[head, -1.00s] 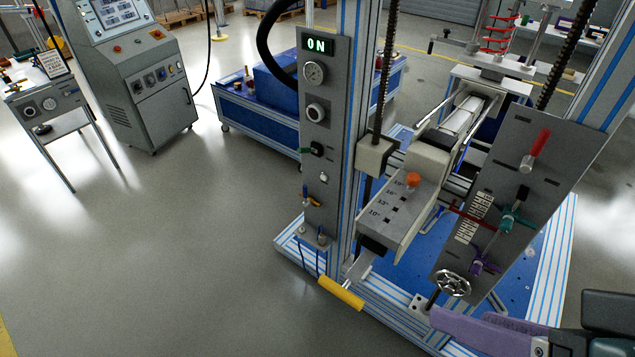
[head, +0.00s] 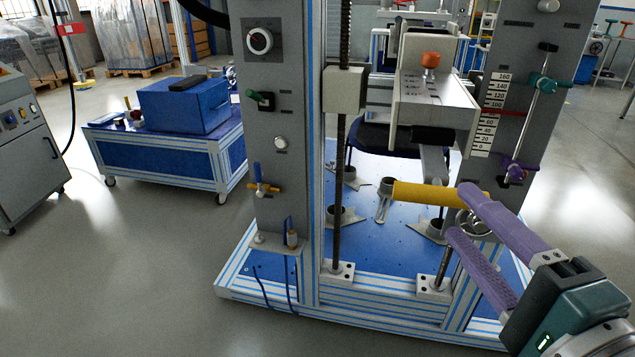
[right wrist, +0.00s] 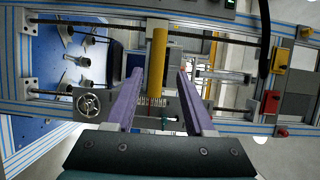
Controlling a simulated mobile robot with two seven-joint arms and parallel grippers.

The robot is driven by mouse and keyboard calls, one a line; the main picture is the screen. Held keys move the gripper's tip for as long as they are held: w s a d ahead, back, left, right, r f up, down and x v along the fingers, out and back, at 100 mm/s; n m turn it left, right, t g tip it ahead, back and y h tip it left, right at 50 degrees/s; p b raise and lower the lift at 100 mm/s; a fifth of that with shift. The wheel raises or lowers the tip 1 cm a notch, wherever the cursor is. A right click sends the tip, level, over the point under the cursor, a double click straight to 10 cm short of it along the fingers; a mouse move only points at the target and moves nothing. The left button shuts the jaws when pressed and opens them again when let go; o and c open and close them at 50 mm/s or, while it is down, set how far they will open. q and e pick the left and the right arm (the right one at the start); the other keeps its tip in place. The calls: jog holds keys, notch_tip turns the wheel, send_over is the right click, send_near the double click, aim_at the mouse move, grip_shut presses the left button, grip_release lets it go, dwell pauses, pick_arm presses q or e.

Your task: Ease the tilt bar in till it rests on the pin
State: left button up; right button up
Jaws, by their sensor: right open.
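The tilt bar has a yellow handle (head: 430,194) on a flat metal bar (head: 433,160) coming out below the grey angle box. An orange knob (head: 430,60) stands on top of this box (head: 430,98); whether it is the pin I cannot tell. My right gripper (head: 463,212), with purple fingers, is open at the right end of the handle; the upper finger passes in front of it. In the right wrist view the handle (right wrist: 157,55) appears between the spread fingertips (right wrist: 160,74), with a gap on each side. My left gripper is not in view.
A grey control column (head: 270,130) with knobs and levers stands left of the box. A scale panel (head: 515,90) with teal and purple clamps stands right, above a handwheel (head: 475,222). The blue base plate (head: 365,240) lies below. Open floor is at the left.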

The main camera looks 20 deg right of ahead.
aim_at(430, 172)
jog(key=shift+w+d+f+m, duration=0.2)
jog(key=shift+w+f+m, duration=0.1)
jog(key=w, duration=0.3)
jog(key=w+d, duration=0.1)
jog(key=w, duration=0.5)
jog(key=shift+d, duration=0.3)
grip_shut()
jog(key=shift+r, duration=0.1)
dwell(0.7)
